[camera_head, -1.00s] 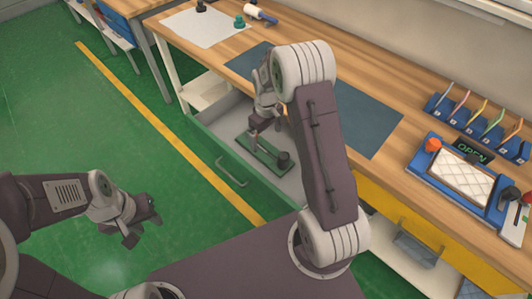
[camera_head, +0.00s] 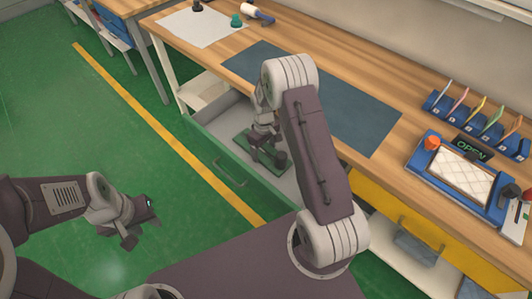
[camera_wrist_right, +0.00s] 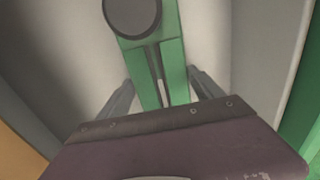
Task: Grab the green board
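The green board (camera_head: 247,147) lies in the open drawer (camera_head: 208,140) below the bench. A dark round knob stands on it, and it also shows in the right wrist view (camera_wrist_right: 133,14). My right gripper (camera_head: 270,158) is down in the drawer over the board. In the right wrist view my right gripper (camera_wrist_right: 160,82) has its fingers spread, one on each side of the green board (camera_wrist_right: 172,62), with the tips close to its edges. Whether they touch it is unclear. My left gripper (camera_head: 142,222) is open and empty above the green floor.
The drawer's front wall and handle (camera_head: 230,172) face the floor, left of my right arm. The bench top holds a dark blue mat (camera_head: 345,115), a white sheet (camera_head: 205,27) and a blue tray (camera_head: 425,160) with a white quilted pad (camera_head: 465,178). Free floor lies left.

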